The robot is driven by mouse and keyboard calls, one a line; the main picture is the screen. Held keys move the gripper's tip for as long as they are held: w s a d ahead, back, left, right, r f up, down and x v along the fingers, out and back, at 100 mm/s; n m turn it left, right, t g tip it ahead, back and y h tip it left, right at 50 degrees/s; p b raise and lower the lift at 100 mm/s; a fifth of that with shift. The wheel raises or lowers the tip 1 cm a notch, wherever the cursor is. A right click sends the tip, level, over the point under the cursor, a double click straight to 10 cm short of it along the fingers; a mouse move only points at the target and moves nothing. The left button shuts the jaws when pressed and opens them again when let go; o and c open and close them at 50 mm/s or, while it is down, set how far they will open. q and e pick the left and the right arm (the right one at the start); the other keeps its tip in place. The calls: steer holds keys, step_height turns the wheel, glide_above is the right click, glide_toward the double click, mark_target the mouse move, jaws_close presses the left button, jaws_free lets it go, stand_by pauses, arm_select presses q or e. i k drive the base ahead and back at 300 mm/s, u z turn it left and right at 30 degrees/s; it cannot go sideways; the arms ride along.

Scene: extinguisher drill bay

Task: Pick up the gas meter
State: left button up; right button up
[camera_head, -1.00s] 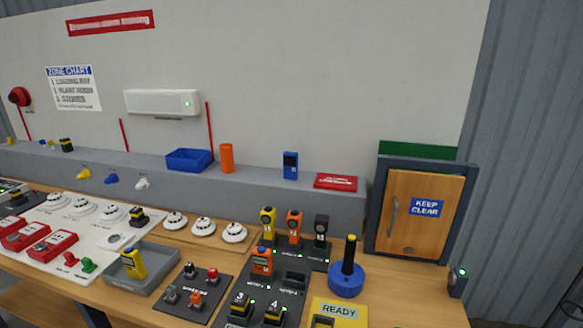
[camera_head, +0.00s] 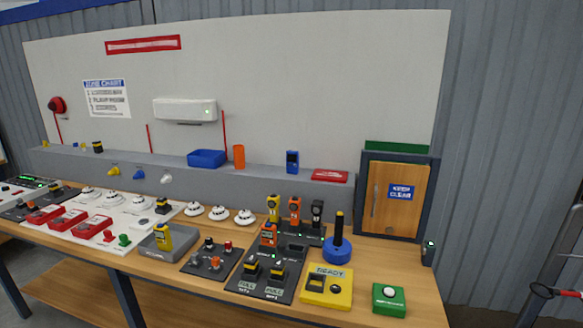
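An orange handheld meter (camera_head: 268,235) with a small screen stands upright in one slot of a black dock plate (camera_head: 262,272) on the workbench; the slot beside it looks empty. A yellow handheld meter (camera_head: 162,237) with a dark screen leans in a shallow grey tray (camera_head: 150,250) further left. A blue handheld device (camera_head: 292,162) stands on the grey ledge. The labels are too small to tell which one is the gas meter.
Yellow, orange and black torch-like devices (camera_head: 295,210) stand behind the dock. A blue round base with a black post (camera_head: 337,245), a yellow READY box (camera_head: 327,286) and a green button box (camera_head: 389,299) stand to the right. Bare wood lies at the bench's right end.

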mark_target(293, 157)
steer(key=u, duration=0.4)
steer(key=i, duration=0.75)
steer(key=u, duration=0.4)
